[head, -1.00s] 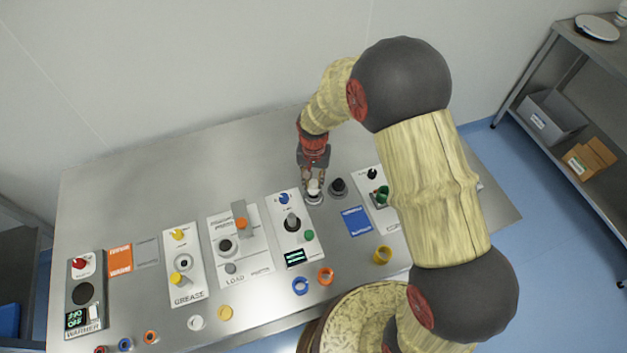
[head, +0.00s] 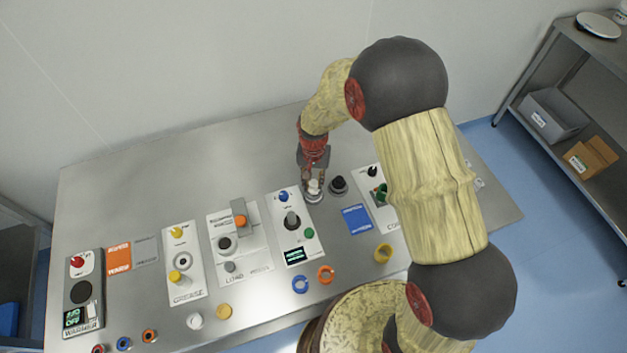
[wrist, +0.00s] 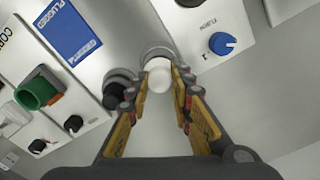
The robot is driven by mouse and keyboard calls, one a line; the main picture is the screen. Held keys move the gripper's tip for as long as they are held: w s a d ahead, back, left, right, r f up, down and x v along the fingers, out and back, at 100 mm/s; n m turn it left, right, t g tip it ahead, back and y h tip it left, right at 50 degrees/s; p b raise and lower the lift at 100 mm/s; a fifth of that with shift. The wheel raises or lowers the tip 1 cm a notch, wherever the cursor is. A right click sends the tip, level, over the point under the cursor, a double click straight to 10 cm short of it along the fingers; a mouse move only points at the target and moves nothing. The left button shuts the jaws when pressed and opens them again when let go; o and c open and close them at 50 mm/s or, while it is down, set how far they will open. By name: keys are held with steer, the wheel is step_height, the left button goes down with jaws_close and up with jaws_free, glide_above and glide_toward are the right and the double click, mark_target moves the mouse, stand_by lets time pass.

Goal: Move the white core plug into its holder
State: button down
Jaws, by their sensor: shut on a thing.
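The white core plug (wrist: 160,77) is between the fingertips of my gripper (wrist: 160,88) in the wrist view. My gripper (head: 314,182) is shut on it and points down at the table. A grey metal ring (wrist: 155,53) shows just beyond the plug in the wrist view. In the head view the plug (head: 314,186) is at this ring (head: 313,197). I cannot tell whether the plug sits inside the ring or just above it. A similar holder with a black plug (head: 338,184) stands right beside it, and it also shows in the wrist view (wrist: 117,97).
A panel with a blue knob (head: 283,196) and a dark knob (head: 292,220) stands close on the left. A blue label (head: 357,220) and a panel with a green part (head: 381,192) lie to the right.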

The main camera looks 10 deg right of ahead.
steer(key=shift+f+b, duration=0.75)
steer(key=shift+f, duration=0.6)
stand_by(0.3)
steer(key=c, duration=1.5)
jaws_free()
step_height(320, 180, up, 12)
